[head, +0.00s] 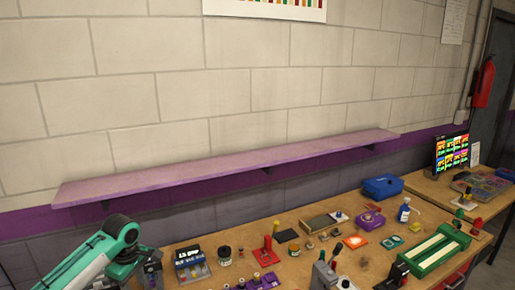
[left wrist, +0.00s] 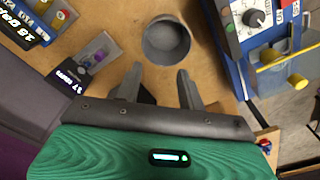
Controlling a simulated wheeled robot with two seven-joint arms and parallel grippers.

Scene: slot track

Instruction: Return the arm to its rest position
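My left arm (head: 105,252), white and green, comes in at the lower left of the head view, over the left end of the workbench. In the left wrist view the two dark fingers of my left gripper (left wrist: 160,72) stand apart with nothing held between them. A round grey cup (left wrist: 166,41) is just beyond the fingertips, apart from them. My right gripper cannot be made out in the head view.
The wooden workbench (head: 215,215) holds many small items, including a blue bin (head: 382,187), a white-and-blue bottle (head: 404,210) and a green slotted track (head: 436,249). A purple shelf (head: 230,165) runs along the wall. A blue machine with knobs (left wrist: 262,40) shows in the wrist view.

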